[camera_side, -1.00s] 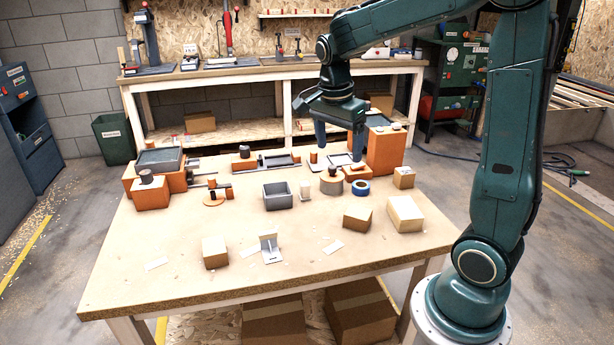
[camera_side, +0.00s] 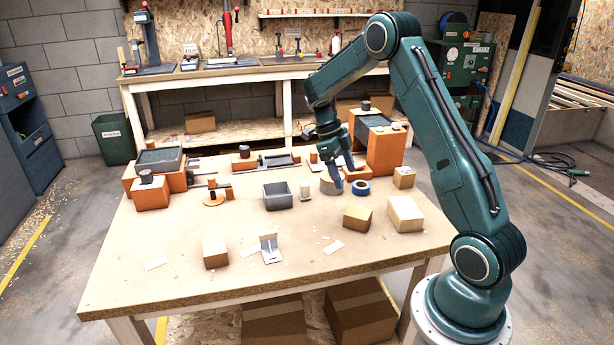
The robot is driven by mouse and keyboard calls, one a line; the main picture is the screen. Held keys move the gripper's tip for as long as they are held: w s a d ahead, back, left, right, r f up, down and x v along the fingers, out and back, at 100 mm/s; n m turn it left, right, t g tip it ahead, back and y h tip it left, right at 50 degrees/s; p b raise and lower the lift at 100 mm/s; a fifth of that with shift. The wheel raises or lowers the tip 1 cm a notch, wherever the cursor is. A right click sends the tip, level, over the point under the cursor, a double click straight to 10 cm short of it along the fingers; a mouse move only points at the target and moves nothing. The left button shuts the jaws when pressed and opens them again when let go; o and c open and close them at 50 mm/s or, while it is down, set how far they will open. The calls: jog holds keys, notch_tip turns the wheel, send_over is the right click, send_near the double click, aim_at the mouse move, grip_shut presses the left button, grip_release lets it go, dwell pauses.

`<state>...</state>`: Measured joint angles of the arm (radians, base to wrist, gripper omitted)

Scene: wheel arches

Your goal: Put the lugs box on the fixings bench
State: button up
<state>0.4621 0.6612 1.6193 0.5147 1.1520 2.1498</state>
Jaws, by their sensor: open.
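No label on the table can be read, so I cannot tell which thing is the lugs box or which place is the fixings bench. Candidates include a grey open-topped box (camera_side: 278,197) mid-table and small cardboard boxes: one at front left (camera_side: 215,253), one at front right (camera_side: 357,219), a larger one at right (camera_side: 406,214) and one further back (camera_side: 404,178). Nothing shows between my fingers.
Orange blocks stand at the left (camera_side: 151,193) and a tall orange unit (camera_side: 384,152) stands close right of my gripper. A metal bracket (camera_side: 270,247) stands near the front. A wooden workbench (camera_side: 230,73) runs behind. The table's front left is mostly clear.

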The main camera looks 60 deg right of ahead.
send_near(358, 212)
jog(key=shift+x, duration=2.55)
jog(key=shift+f, duration=0.1)
jog(key=shift+x, duration=2.5)
jog(key=shift+c, duration=0.2)
jog(key=c, duration=1.2)
notch_tip(358, 212, up, 20)
jog(key=shift+r, duration=0.1)
